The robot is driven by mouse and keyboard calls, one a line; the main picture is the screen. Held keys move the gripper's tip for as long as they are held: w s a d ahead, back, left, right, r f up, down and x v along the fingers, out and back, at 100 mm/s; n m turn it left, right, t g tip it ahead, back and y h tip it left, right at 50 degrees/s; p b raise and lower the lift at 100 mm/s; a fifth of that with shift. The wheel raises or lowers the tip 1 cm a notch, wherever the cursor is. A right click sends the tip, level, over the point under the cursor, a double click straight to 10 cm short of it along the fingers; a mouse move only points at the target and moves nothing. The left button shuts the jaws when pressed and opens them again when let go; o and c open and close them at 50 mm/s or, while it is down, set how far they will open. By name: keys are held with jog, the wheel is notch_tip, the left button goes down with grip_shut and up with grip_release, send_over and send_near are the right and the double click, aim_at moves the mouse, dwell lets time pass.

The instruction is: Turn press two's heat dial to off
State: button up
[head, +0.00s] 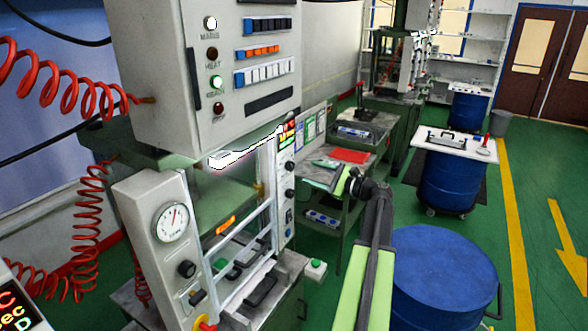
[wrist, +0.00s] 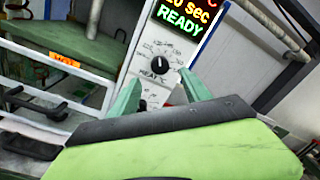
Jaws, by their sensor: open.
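The heat dial (wrist: 160,66) is a black round knob on a white panel (wrist: 146,50) with a printed scale and the label HEAT °C. Its exact setting is too small to read. A lit display (wrist: 180,22) above it shows READY. In the head view the panel is on the right side of the near press, with its dial (head: 290,167) below the display (head: 288,130). No press number is readable. My gripper (wrist: 160,79) is open and empty, its fingertips on either side of the dial in the picture. In the head view my gripper (head: 341,182) is right of the panel, apparently apart from it.
A guard frame (head: 240,262) and a HOT label (wrist: 63,61) are on the press front. A bench (head: 368,143) with a red sheet stands behind my gripper. A blue drum (head: 440,265) stands at right.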

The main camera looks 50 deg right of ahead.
aim_at(292, 167)
jog(key=w, duration=0.2)
jog(key=w+a, duration=0.1)
jog(key=w, duration=0.4)
jog(key=shift+w+a, duration=0.3)
jog(key=shift+w, duration=0.05)
jog(key=shift+c, duration=0.5)
grip_shut()
